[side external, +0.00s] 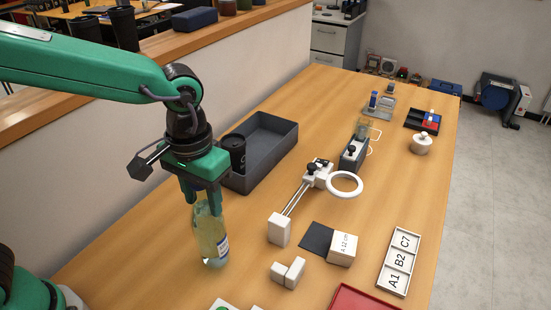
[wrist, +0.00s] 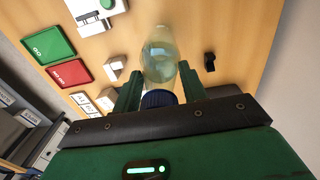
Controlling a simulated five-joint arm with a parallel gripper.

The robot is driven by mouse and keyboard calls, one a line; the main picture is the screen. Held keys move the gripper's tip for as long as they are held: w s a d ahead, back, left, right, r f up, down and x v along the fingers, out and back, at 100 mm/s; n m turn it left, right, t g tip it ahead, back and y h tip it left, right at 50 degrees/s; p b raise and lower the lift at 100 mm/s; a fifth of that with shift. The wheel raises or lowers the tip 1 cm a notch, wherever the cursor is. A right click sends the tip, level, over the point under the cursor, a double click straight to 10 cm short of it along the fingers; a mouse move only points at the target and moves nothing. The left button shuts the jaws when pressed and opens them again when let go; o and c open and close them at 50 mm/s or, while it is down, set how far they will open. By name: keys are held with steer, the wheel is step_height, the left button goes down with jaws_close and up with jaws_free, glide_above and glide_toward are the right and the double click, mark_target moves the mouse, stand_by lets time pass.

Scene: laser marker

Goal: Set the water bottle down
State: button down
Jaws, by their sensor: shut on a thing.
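The water bottle (side external: 210,235) is clear with pale greenish water and a white label, and stands upright or nearly so at the left part of the wooden table. My gripper (side external: 203,200) is above it, with its green fingers down around the bottle's upper part. In the wrist view, my gripper (wrist: 158,90) has one finger on each side of the bottle (wrist: 160,60), shut on it, and the dark blue cap is close to the palm. I cannot tell whether the bottle's base touches the table.
A dark grey tray (side external: 268,124) with a black cup (side external: 235,152) lies behind the gripper. To the right are a white stand with a ring (side external: 345,184), white blocks (side external: 288,270), a labelled cube (side external: 343,248) and a label tray (side external: 400,262). A red tray (side external: 362,299) is at the front edge.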

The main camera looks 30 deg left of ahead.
steer(key=shift+f, duration=1.85)
steer(key=c, duration=0.8)
jaws_free()
step_height(320, 180, up, 12)
steer(key=shift+r, duration=0.1)
steer(key=shift+a, duration=0.1)
